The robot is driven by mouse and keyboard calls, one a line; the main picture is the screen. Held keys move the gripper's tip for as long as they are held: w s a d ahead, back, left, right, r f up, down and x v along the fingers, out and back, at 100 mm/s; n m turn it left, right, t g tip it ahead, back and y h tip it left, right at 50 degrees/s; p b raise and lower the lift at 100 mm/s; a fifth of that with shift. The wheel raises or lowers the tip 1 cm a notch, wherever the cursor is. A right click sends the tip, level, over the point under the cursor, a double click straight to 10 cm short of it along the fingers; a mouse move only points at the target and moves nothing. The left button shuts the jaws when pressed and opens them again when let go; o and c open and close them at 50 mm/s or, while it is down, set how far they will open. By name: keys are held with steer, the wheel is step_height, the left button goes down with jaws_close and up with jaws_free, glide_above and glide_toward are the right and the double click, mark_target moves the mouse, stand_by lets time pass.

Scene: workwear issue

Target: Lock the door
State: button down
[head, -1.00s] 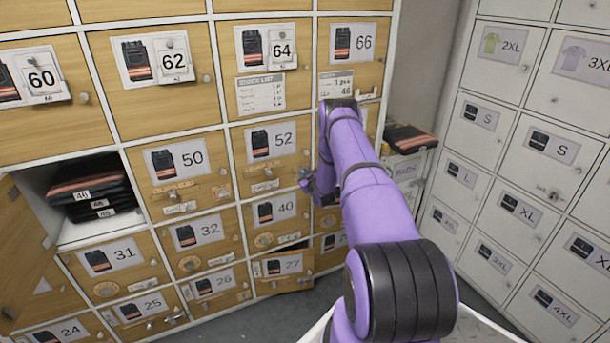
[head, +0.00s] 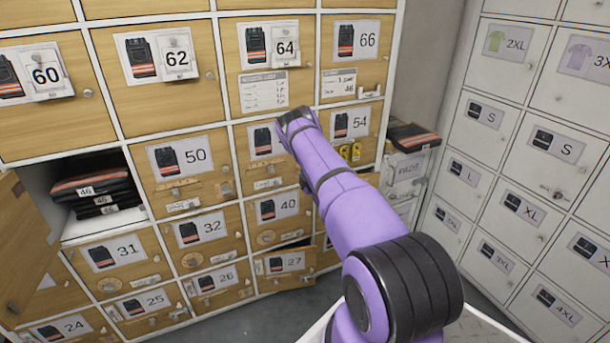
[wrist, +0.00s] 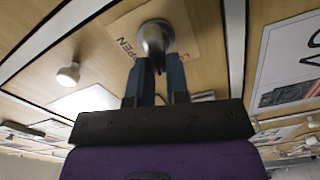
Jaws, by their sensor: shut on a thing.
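In the wrist view a metal turn knob (wrist: 154,36) stands out from a pale plate (wrist: 187,22) on a wooden door (wrist: 105,65). The plate reads OPEN on the left of the knob; its lettering on the right is mostly cut off. My gripper (wrist: 158,64) is shut on this knob, one finger on each side. In the head view my forearm hides most of the gripper and the knob, around the right part of door 52 (head: 262,172). Which way the knob is turned is hard to tell.
In the head view door 27 (head: 287,266) is slightly ajar. A door at far left (head: 22,240) stands wide open beside folded trousers (head: 95,188). White lockers (head: 500,150) line the right side.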

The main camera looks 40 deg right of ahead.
steer(key=shift+f+n, duration=0.25)
steer(key=shift+n, duration=1.25)
steer(key=c, duration=1.1)
jaws_free()
steer(key=shift+s, duration=0.1)
steer(key=v, duration=1)
steer(key=shift+s+a, duration=0.2)
steer(key=shift+s, duration=0.05)
